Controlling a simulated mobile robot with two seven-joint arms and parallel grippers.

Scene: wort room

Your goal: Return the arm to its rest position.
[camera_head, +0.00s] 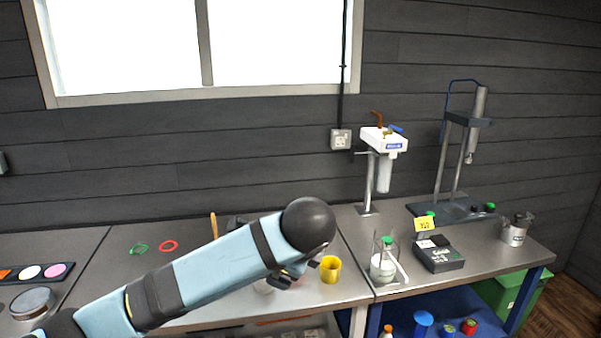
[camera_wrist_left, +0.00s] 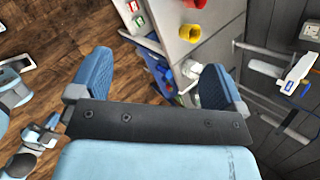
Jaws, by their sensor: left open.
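My left arm reaches in from the lower left of the head view and extends over the bench (camera_head: 200,265). Its dark round joint hides part of the bench behind it. The yellow cup also shows there (camera_wrist_left: 191,33), beyond the fingers. My right gripper cannot be made out in either view.
On the right stand a glass vessel (camera_head: 383,265), a black device with a yellow note (camera_head: 438,255), a metal cup (camera_head: 514,231) and two stand-mounted apparatus. Red (camera_head: 168,245) and green (camera_head: 139,249) rings lie on the left bench. Blue shelving and a green bin are below right.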

